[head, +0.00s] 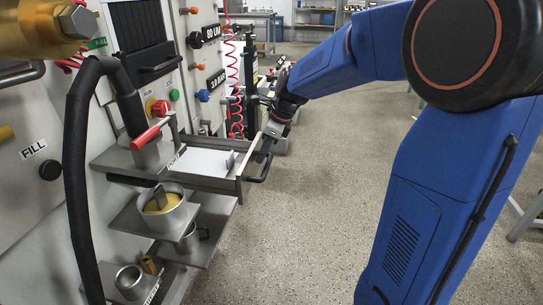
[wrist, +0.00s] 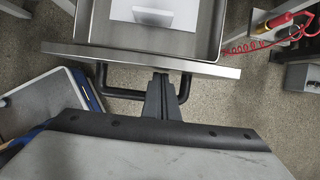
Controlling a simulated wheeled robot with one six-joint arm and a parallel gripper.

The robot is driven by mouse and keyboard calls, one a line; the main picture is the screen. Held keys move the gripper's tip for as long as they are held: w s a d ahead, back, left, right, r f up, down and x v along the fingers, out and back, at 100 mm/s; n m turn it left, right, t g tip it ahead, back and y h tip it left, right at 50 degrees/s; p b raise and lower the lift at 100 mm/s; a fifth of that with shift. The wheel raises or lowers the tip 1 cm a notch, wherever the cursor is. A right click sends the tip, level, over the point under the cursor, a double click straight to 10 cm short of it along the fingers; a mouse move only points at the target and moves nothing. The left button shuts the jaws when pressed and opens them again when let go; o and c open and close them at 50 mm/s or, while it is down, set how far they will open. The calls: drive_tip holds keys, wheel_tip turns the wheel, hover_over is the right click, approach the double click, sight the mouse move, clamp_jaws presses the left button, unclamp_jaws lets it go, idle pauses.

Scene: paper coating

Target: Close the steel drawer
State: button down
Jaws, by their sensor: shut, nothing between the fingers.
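The steel drawer (head: 242,178) is pulled out from the machine's front, with a white sheet (head: 202,162) lying in it. In the wrist view the drawer's steel front edge (wrist: 140,59) runs across the top, with the sheet (wrist: 165,14) behind it. A dark bar handle (head: 262,168) sticks out from the drawer front; it also shows in the wrist view (wrist: 122,95). My gripper (head: 262,154) is at the drawer front. In the wrist view my gripper (wrist: 161,78) has its fingers together and empty, at the handle's gap near the front; I cannot tell whether they touch.
Below the drawer, steel shelves hold a pot of yellow material (head: 165,212) and metal cups (head: 130,280). A black hose (head: 75,180) and a red-handled lever (head: 146,137) stand at the left. Open speckled floor (head: 300,210) lies right of the drawer.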

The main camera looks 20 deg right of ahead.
drive_tip(key=w+a, duration=0.4)
drive_tip(key=a, duration=0.3)
drive_tip(key=w+a, duration=0.4)
drive_tip(key=a, duration=0.3)
drive_tip(key=w+a, duration=0.4)
drive_tip(key=a, duration=0.3)
drive_tip(key=shift+w, duration=0.35)
